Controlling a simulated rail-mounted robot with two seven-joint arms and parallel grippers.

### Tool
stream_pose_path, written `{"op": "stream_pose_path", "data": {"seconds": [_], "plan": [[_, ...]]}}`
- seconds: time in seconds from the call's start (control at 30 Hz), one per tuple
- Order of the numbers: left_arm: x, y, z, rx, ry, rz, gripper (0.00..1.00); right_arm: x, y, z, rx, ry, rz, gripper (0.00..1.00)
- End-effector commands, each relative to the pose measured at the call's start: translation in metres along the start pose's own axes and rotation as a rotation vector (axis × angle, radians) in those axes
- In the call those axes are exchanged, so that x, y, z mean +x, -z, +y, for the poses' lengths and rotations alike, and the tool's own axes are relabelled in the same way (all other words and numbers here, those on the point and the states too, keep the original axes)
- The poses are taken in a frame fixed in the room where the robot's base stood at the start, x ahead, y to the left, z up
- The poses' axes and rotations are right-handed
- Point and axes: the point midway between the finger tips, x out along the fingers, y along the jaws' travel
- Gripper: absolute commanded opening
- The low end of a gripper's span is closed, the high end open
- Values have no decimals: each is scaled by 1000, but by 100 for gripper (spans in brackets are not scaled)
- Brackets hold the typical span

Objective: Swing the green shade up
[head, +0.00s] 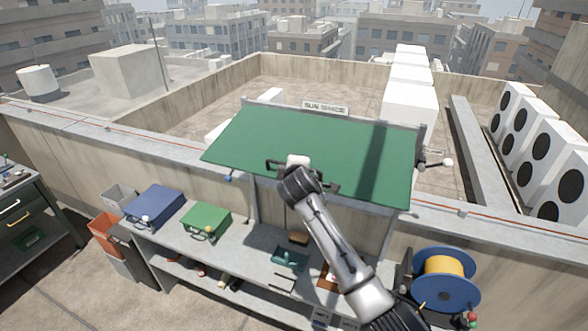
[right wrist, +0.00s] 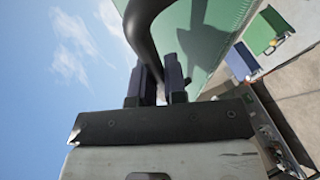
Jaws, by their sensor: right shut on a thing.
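The green shade (head: 330,140) is a flat panel hinged below a "SUN SHADE" sign (head: 325,108). It slopes out over the workbench, its near edge toward me. A dark bar handle (head: 275,164) runs along its near part; the handle also shows in the right wrist view (right wrist: 143,28) as a thick curved bar. My right gripper (head: 298,162) is at this handle, and in the right wrist view its dark fingers (right wrist: 160,78) are shut on the bar. The hand hides the handle's middle. My left gripper is in neither view.
The bench below holds a blue case (head: 154,205), a green case (head: 206,221) and a teal tool tray (head: 290,257). A blue reel with yellow cord (head: 445,278) stands at right. A lever with a pale knob (head: 438,163) sits at the shade's right side. Air above the shade is clear.

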Motion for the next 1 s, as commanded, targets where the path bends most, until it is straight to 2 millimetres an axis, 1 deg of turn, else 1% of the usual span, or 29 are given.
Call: {"op": "stream_pose_path", "data": {"seconds": [0.03, 0.07, 0.1, 0.3, 0.37, 0.63, 0.77, 0.87, 1.0], "plan": [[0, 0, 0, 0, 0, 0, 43, 0, -3, 5, 0, -9, -3, 0], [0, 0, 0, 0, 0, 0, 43, 0, -3, 5, 0, -9, -3, 0], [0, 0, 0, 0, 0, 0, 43, 0, -4, 5, 0, -9, -3, 14], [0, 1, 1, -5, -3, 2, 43, 0, -3, 3, 0, -7, -3, 33], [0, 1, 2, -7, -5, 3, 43, 0, -3, 3, 0, -6, -3, 37], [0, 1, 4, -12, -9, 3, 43, 0, -2, 1, 0, -3, -1, 37], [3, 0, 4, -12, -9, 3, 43, -5, -1, 0, 0, -3, -1, 37], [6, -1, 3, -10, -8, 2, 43, -14, -1, -1, 1, -4, 0, 37], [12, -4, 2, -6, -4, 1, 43, -31, -2, -2, 0, -5, 0, 37]]}}
